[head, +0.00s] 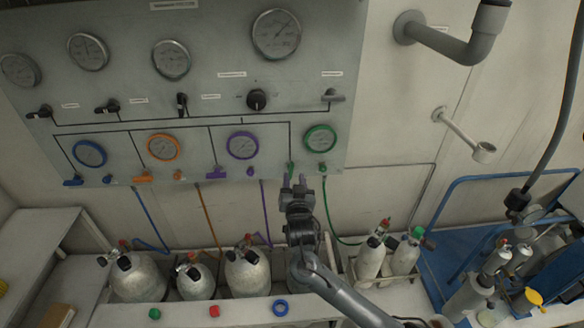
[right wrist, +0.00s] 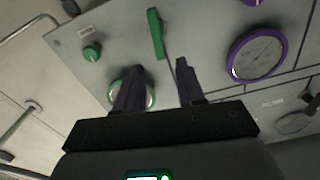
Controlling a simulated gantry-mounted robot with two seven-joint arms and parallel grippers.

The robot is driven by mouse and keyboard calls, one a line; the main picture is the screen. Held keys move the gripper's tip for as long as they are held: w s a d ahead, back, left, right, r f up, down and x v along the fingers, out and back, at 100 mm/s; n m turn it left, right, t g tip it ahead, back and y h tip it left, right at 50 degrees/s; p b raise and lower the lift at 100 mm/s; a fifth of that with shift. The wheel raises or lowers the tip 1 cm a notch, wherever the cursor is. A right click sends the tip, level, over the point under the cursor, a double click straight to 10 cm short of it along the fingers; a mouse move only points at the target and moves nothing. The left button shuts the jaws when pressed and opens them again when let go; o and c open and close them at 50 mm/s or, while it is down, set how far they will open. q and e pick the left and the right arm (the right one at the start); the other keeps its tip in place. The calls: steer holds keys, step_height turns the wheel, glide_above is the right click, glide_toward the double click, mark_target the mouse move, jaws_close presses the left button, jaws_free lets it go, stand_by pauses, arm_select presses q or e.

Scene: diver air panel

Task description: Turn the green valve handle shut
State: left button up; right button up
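The green valve handle (head: 291,168) is a small lever low on the grey panel, left of and below the green-rimmed gauge (head: 320,138). It stands roughly upright in the head view, and its lower end is close to my gripper. In the right wrist view the green handle (right wrist: 156,34) shows as a long green bar beyond the fingertips. My right gripper (head: 294,181) is open, its dark fingers pointing at the panel just below the handle. In the right wrist view the gripper (right wrist: 159,67) has a clear gap between its fingers and holds nothing. My left gripper is out of view.
A green knob (head: 323,167) sits right of the handle. The purple handle (head: 216,173), orange handle (head: 143,177) and blue handle (head: 73,181) lie level to the left. Grey cylinders (head: 246,272) and a two-cylinder rack (head: 370,260) stand below. A blue cart (head: 450,240) is at right.

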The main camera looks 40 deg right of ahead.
mark_target(292, 168)
steer(key=x, duration=0.7)
steer(key=shift+w+d, duration=0.2)
steer(key=shift+w, duration=0.05)
jaws_close()
